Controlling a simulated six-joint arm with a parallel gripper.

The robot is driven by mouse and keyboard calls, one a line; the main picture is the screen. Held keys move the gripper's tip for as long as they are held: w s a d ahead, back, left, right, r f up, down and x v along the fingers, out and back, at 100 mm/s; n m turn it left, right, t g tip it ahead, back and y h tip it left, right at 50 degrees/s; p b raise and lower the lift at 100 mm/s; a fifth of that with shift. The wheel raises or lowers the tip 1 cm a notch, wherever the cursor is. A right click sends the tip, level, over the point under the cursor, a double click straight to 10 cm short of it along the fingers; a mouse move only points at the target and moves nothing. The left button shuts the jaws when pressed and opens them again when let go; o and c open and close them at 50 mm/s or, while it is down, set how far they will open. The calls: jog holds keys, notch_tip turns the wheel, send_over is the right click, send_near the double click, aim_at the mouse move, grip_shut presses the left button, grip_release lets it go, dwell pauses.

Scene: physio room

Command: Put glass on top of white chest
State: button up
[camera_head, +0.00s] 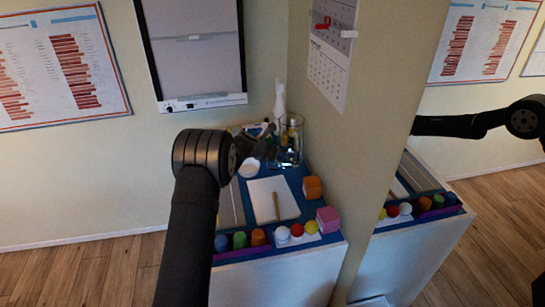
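A clear glass (290,142) stands upright at the back right of a blue tabletop, near the wall corner. The tabletop belongs to a white chest-like cabinet (285,278), whose white front shows below it. My gripper (262,136) is a small dark shape behind my thick black arm, just left of the glass. I cannot tell whether its fingers touch the glass or whether they are open.
On the top are a white sheet with a stick (265,203), an orange cube (312,188), a pink cube (327,219) and a front row of coloured pieces. A white bottle (280,100) stands behind. A mirror at right repeats the scene.

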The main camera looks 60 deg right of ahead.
notch_tip(320, 180, down, 2)
jog(key=o, duration=1.2)
jog(key=shift+o, duration=0.2)
jog(key=v, duration=1.2)
jog(key=x, duration=1.2)
jog(key=shift+f, duration=0.15)
notch_tip(320, 180, up, 3)
jog(key=shift+f, duration=0.2)
jog(key=shift+r, duration=0.45)
